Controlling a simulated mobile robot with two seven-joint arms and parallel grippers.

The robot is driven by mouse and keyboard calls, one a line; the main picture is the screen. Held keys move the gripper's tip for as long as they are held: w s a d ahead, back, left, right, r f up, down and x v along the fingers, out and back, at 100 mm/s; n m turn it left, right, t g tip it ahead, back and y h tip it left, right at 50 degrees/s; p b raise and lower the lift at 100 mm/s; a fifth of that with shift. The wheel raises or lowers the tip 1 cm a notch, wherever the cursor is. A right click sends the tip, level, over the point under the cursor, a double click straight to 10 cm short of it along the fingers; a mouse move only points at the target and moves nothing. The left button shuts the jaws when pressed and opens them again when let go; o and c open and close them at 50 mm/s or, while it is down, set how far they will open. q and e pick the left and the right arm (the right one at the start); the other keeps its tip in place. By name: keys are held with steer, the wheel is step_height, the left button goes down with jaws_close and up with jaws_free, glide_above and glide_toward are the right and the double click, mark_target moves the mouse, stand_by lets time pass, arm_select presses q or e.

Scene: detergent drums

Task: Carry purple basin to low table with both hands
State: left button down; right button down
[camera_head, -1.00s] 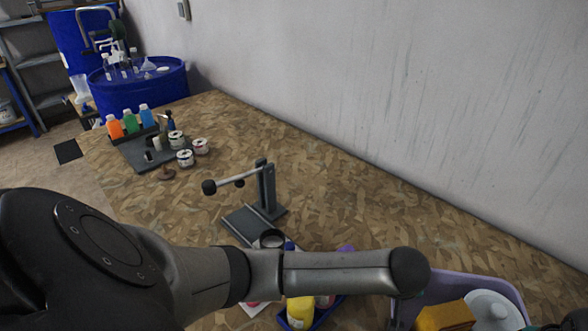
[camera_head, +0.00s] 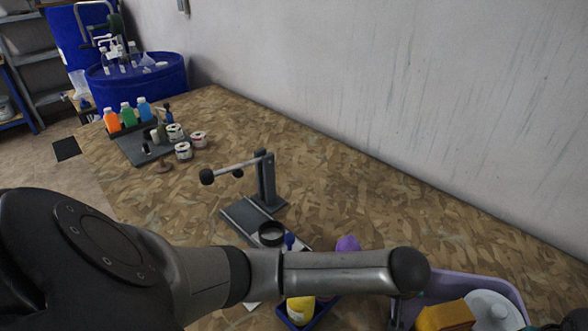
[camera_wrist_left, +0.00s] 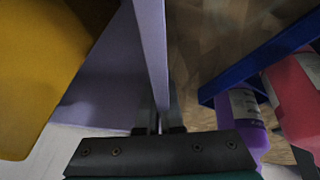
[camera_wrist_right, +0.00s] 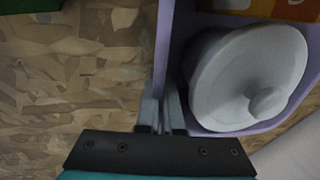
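The purple basin (camera_head: 498,279) is at the lower right of the head view, cut off by the frame edge. It holds a yellow-orange box (camera_head: 446,316) and a white lidded container (camera_head: 492,310). In the left wrist view my left gripper (camera_wrist_left: 158,118) has its fingers on both sides of the basin's wall (camera_wrist_left: 150,50). In the right wrist view my right gripper (camera_wrist_right: 162,112) pinches another stretch of wall (camera_wrist_right: 165,45), beside the white container (camera_wrist_right: 250,78). I cannot make out a low table.
A wood-chip board bench (camera_head: 340,190) carries a grey stand (camera_head: 266,182), a blue tray of bottles (camera_head: 310,320) close to the basin, and paint pots (camera_head: 183,150). A wall (camera_head: 420,90) runs behind. Blue drums (camera_head: 150,80) stand far left, beside some open floor.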

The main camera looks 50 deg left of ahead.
arm_select(q)
steer(key=c, duration=1.5)
jaws_free()
steer(key=shift+a+f, duration=0.35)
steer(key=shift+a, duration=0.05)
arm_select(e)
steer(key=c, duration=1.5)
jaws_free()
steer(key=shift+d+f, duration=0.3)
steer(key=shift+f, duration=0.05)
arm_select(q)
steer(key=o, duration=0.4)
steer(key=shift+d+r, duration=0.1)
steer(key=shift+d, duration=0.05)
arm_select(e)
steer(key=o, duration=0.4)
steer(key=shift+a+r, duration=0.1)
steer(key=shift+a, duration=0.05)
arm_select(q)
steer(key=shift+d, duration=0.1)
arm_select(e)
steer(key=shift+a, duration=0.1)
arm_select(q)
steer(key=shift+r, duration=0.1)
